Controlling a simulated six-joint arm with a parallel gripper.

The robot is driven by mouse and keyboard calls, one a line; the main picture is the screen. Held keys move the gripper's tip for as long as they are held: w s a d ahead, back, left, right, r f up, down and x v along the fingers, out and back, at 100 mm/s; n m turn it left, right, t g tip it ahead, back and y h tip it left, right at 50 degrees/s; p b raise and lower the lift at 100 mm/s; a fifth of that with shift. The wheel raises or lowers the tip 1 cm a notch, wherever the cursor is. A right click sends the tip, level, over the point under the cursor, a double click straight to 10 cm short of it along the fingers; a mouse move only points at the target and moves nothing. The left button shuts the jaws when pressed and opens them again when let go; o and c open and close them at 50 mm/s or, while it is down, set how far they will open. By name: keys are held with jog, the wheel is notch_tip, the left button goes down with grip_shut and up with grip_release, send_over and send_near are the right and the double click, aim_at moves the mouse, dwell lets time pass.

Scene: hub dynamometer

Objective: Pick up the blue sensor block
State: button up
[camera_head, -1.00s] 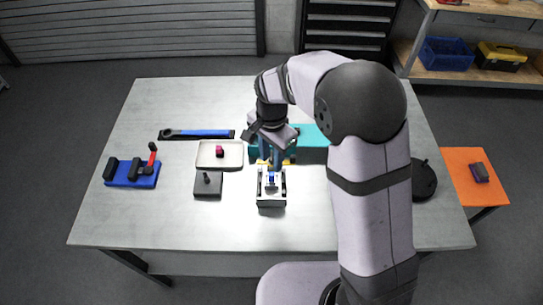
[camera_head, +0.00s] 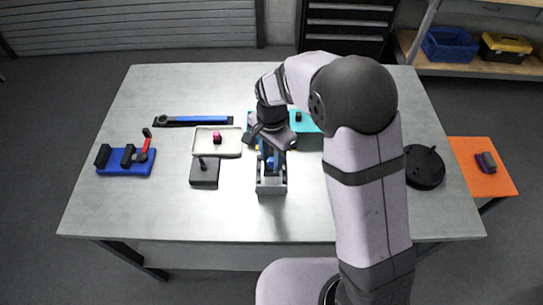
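A grey, open-topped holder (camera_head: 271,188) stands near the middle of the table. A small blue part, which looks like the blue sensor block (camera_head: 270,165), shows at the far end of the holder, mostly hidden by my gripper. My gripper (camera_head: 271,158) points down over that end of the holder, with its fingertips at or very close to the blue part. The fingers are small and dark here, so I cannot tell whether they are open or closed on it.
A teal block (camera_head: 306,122) lies behind my arm. A black disc (camera_head: 424,167) is right.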

aim_at(272, 159)
jog(key=shift+c, duration=0.3)
grip_shut()
jog(key=shift+r, duration=0.15)
jog(key=shift+r+p, duration=3.45)
jog(key=shift+r, duration=0.45)
